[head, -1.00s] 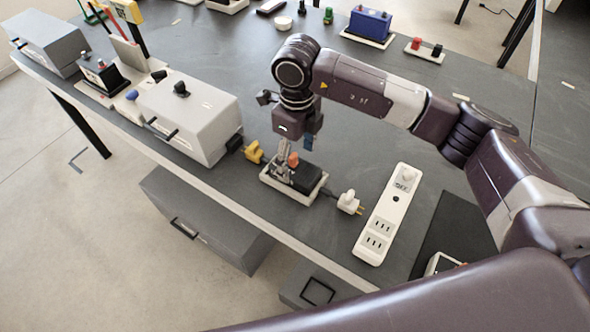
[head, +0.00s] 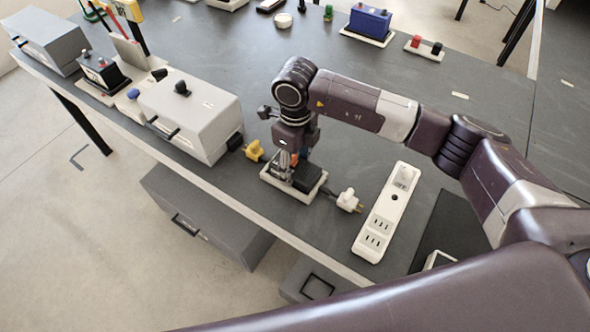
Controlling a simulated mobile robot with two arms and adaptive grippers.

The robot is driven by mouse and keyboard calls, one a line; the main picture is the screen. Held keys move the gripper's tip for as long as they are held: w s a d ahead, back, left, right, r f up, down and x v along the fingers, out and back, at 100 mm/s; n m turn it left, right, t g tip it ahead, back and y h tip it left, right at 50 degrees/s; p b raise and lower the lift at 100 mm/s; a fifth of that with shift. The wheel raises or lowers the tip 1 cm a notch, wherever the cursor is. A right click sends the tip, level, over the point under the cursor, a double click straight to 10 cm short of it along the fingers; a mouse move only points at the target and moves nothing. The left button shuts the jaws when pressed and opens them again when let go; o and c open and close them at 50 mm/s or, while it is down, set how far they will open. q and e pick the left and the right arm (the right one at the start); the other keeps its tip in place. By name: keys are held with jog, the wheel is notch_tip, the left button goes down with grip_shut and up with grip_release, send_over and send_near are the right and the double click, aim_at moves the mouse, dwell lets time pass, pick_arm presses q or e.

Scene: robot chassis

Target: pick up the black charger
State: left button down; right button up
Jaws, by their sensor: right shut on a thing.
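The black charger (head: 309,179) sits in a shallow white tray (head: 303,198) near the table's front edge. My right gripper (head: 285,172) comes down from above at its left part and is shut on it; the fingers hide much of that part. An orange part (head: 295,158) shows only in a small piece behind the fingers. The charger still appears to be down in the tray. My left gripper is not in view.
A white plug (head: 348,200) and a white power strip (head: 387,213) lie to the right. A yellow plug (head: 254,150) and a grey box (head: 190,112) stand to the left.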

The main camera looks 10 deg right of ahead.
aim_at(295, 165)
jog(key=shift+c, duration=1.3)
jog(key=shift+r, duration=0.1)
jog(key=shift+r, duration=0.15)
jog(key=shift+r, duration=0.25)
notch_tip(295, 165, up, 19)
jog(key=b, duration=0.2)
jog(key=shift+b, duration=0.35)
jog(key=shift+d+r, duration=0.1)
